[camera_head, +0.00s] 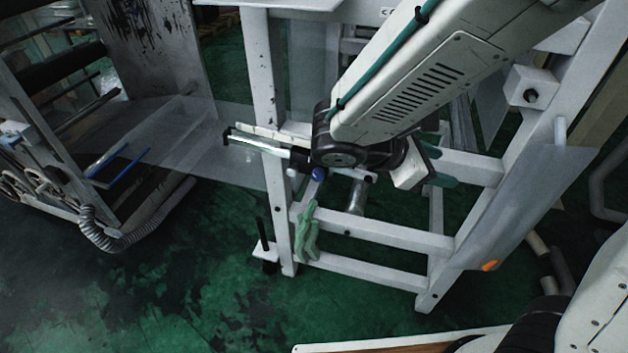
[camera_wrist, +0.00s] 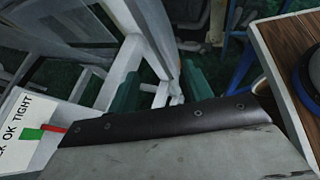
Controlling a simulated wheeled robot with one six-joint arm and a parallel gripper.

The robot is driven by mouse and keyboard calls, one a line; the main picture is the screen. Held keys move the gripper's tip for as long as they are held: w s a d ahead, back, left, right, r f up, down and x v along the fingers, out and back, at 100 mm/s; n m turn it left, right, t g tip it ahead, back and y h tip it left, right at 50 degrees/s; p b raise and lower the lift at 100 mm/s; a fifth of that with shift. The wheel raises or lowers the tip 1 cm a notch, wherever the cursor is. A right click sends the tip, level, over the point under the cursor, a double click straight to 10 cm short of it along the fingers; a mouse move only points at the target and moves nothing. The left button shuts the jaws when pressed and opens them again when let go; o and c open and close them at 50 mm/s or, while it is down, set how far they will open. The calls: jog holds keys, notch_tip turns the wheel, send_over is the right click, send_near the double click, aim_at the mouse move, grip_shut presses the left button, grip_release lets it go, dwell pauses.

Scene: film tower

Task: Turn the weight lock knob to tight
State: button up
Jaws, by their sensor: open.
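My gripper (camera_head: 440,166) is open in the head view, with teal fingertips in front of the white frame. I cannot make out the weight lock knob for certain. A small blue round part (camera_head: 319,173) shows below my wrist in the head view.
The white frame (camera_head: 380,235) surrounds my gripper with posts and rails. A clear sheet (camera_head: 205,150) spans to the machine at left. Green floor (camera_head: 180,300) is open at lower left. A grey plate with a dark strip (camera_wrist: 165,122) crosses the wrist view.

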jog(key=w+a+f+n+t, duration=0.3)
jog(key=a+n+t, duration=0.1)
jog(key=a+n, duration=0.15)
jog(key=w+a+f+n+t, duration=0.2)
jog(key=a+f+n+t, duration=0.15)
jog(key=a+n, duration=0.2)
jog(key=n+t+y, duration=0.6)
jog(key=n+t, duration=0.1)
jog(key=n, duration=0.3)
send_near(316, 178)
jog(key=w, duration=0.1)
jog(key=x, duration=0.7)
jog(key=shift+w+d, duration=0.2)
jog(key=shift+d, duration=0.1)
jog(key=c, duration=1)
